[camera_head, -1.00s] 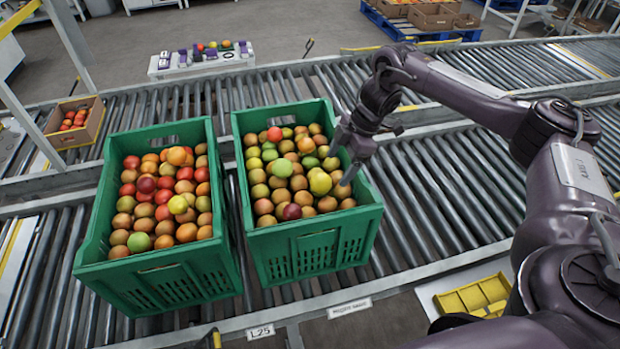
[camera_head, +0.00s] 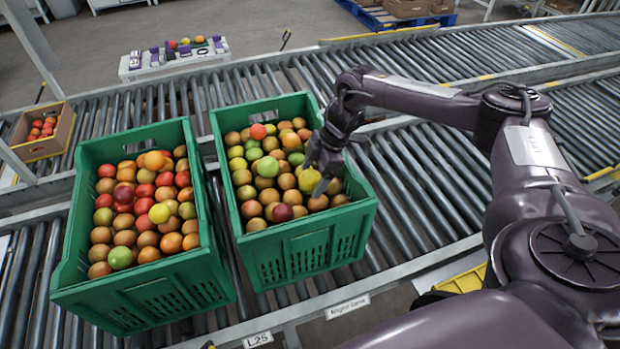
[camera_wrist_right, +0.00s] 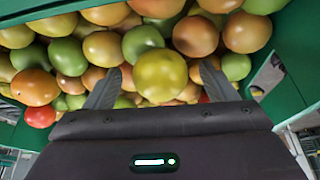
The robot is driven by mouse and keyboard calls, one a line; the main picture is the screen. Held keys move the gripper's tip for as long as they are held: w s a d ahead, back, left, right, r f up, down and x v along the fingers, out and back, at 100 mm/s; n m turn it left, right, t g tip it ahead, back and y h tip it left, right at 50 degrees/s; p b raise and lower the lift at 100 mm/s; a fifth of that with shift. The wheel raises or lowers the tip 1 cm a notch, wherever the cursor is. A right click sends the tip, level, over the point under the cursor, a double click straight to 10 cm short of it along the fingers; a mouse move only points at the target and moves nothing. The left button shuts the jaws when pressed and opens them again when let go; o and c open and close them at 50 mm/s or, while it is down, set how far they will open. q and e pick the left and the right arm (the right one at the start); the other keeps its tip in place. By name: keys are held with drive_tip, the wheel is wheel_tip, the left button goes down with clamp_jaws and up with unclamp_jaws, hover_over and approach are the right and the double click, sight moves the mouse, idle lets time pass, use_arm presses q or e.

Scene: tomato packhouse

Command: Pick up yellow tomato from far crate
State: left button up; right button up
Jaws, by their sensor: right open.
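A yellow tomato (camera_head: 309,180) lies on top of the pile in the right-hand green crate (camera_head: 312,245), near its right side. My right gripper (camera_head: 317,172) is open over this crate, right at the yellow tomato, and partly covers it in the head view. In the right wrist view the yellow tomato (camera_wrist_right: 160,75) sits between the two spread fingertips (camera_wrist_right: 160,88). I cannot tell whether the fingers touch it. My left gripper is not in view.
The crate's right wall is close to my gripper. A second green crate (camera_head: 142,302) with mixed tomatoes, including a yellow one (camera_head: 159,213), stands to the left. Both stand on a roller conveyor (camera_head: 420,190).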

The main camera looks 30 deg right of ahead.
drive_tip(key=c, duration=0.8)
drive_tip(key=shift+r, duration=0.1)
